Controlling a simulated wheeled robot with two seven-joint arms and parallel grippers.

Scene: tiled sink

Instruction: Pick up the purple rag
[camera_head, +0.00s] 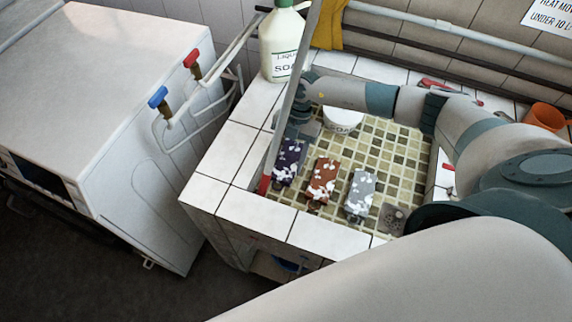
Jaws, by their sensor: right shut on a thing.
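The purple rag (287,163), dark with white foam-like patches, is at the left end of the tiled basin, beside the basin's left wall. My right gripper (291,141) reaches in from the right and is above the rag, shut on its upper end. The fingertips are small and partly hidden by a grey pole in front. I cannot tell whether the rag is clear of the basin floor. My left gripper is not in view.
A red-brown rag (322,181) and a grey rag (360,194) lie to the right in the basin (398,163). A white soap tub (343,118) stands behind them. The slanting grey pole (287,108) crosses the left rim. A soap bottle (281,45) stands at the back-left corner.

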